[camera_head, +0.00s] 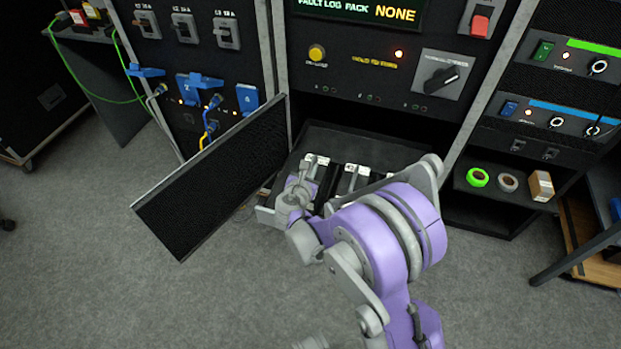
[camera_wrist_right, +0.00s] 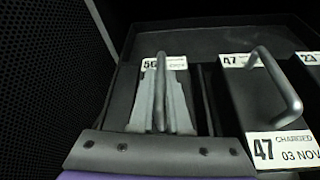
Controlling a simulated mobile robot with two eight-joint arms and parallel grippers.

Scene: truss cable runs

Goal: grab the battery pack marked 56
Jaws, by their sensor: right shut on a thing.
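The battery pack marked 56 (camera_wrist_right: 177,63) is a dark block with a white label and a grey bar handle, at the left of an open tray in the right wrist view. My right gripper (camera_wrist_right: 161,108) is shut on its handle, with a finger on each side. The pack appears to sit in the tray. In the head view my right gripper (camera_head: 300,190) reaches into the tray, and my purple arm hides much of the packs. My left gripper is not clearly in view.
A pack marked 47 (camera_wrist_right: 235,98) stands just right of pack 56, with a free handle. An open mesh door panel (camera_head: 215,180) stands close on the left. The dark tray (camera_head: 350,143) sits under the control panel. Grey floor in front is clear.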

